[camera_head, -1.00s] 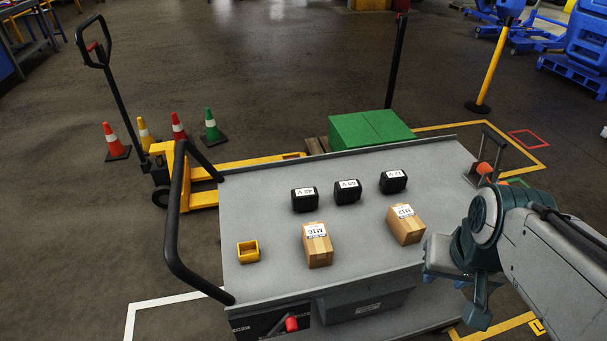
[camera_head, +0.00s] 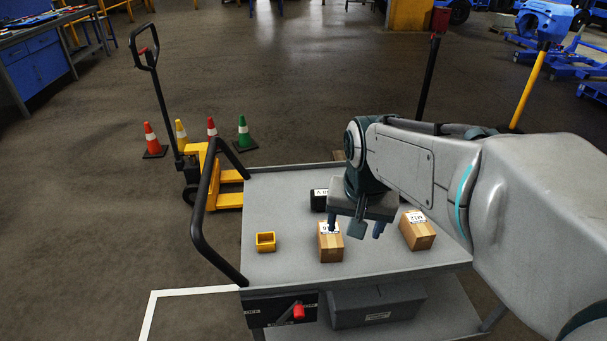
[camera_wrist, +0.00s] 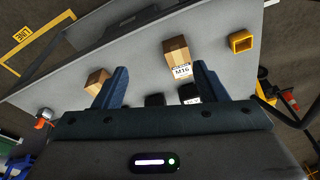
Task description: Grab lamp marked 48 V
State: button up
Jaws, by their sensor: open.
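One black lamp (camera_head: 319,200) with a white label stands on the grey cart top, just left of my gripper in the head view; its marking is too small to read now. In the wrist view two dark lamps show partly above the gripper body: one with a white label, partly cut off (camera_wrist: 191,93), and one beside it (camera_wrist: 155,100). The other lamps are hidden behind my arm in the head view. My gripper (camera_head: 356,229) is open and empty above the cart, fingers pointing down; in the wrist view its fingers (camera_wrist: 161,68) are spread apart.
On the cart (camera_head: 290,205) stand a box marked M16 (camera_head: 330,247), a box marked M12 (camera_head: 417,235) and a yellow open holder (camera_head: 265,242). A black handle (camera_head: 203,200) rises at the cart's left end. Cones and a yellow pallet truck (camera_head: 228,200) stand behind it.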

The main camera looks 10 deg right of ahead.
jog(key=w+m+g, duration=0.1)
jog(key=w+m, duration=0.6)
jog(key=w, duration=1)
jog(key=m+g, duration=0.1)
jog(key=m, duration=0.7)
send_over(323, 193)
notch_tip(323, 193, down, 7)
jog(key=f, duration=0.2)
jog(key=f+p, duration=0.1)
jog(key=f, duration=0.5)
jog(key=shift+w+d+f, duration=0.1)
jog(key=shift+d, duration=0.3)
jog(key=shift+a+f+p, duration=0.2)
jog(key=shift+f+p, duration=0.2)
jog(key=shift+f, duration=0.95)
jog(key=shift+a+f+p, duration=0.15)
jog(key=shift+f+p, duration=0.2)
jog(key=shift+f, duration=0.95)
jog(key=c, duration=1.2)
